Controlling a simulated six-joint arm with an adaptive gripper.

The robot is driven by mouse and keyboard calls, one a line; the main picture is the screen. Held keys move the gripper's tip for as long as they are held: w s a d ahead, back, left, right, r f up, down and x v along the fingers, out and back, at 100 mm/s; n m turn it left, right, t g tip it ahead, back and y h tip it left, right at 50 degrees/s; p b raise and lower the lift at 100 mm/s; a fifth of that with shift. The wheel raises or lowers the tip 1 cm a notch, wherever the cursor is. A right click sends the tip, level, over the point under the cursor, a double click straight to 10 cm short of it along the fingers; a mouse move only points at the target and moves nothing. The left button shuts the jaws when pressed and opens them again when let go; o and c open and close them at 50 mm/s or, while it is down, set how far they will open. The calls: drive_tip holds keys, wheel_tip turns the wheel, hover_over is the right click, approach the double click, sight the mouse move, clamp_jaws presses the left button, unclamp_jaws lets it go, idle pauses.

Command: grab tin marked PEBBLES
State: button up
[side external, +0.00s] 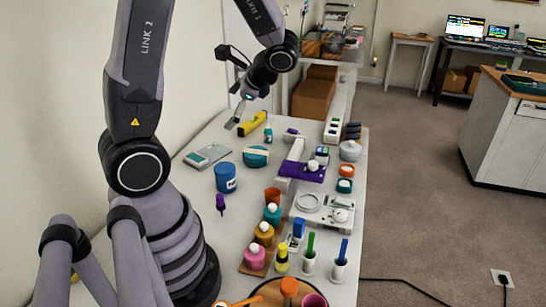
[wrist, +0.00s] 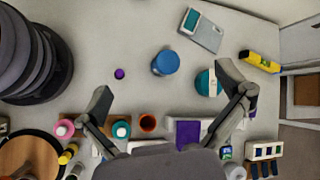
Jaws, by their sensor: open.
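A blue tin (side external: 226,178) with a small white label stands on the bench; the lettering is too small to read. It shows from above in the wrist view (wrist: 165,63), just beyond the gap between my fingertips. A teal tin (side external: 256,156) with a pale label band is behind it, and in the wrist view it sits (wrist: 206,82) by my right finger. I cannot tell which tin reads PEBBLES. My gripper (side external: 239,116) is above the far part of the bench, and its fingers are wide apart and empty in the wrist view (wrist: 167,89).
A grey scale-like device (side external: 207,156) and a yellow tool (side external: 252,123) lie at the back. A small purple item (side external: 220,203) stands in front of the blue tin. Bottles (side external: 264,233), an orange cup (side external: 272,195) and a purple-and-white stand (side external: 301,171) crowd the right side.

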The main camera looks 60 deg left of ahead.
drive_tip(key=w+a+f+m+g+y, duration=0.2)
drive_tip(key=a+f+m+y, duration=0.35)
drive_tip(key=f, duration=0.65)
drive_tip(key=m, duration=0.4)
hover_over(232, 174)
drive_tip(key=shift+t, duration=0.4)
wheel_tip(232, 174, down, 6)
drive_tip(key=shift+a+f, duration=0.1)
drive_tip(key=shift+a, duration=0.05)
wheel_tip(232, 174, down, 7)
drive_tip(key=shift+r, duration=0.1)
drive_tip(key=shift+x, duration=1.5)
drive_tip(key=shift+c, duration=0.3)
drive_tip(key=shift+r, duration=0.1)
drive_tip(key=c, duration=1.3)
drive_tip(key=shift+o, duration=0.2)
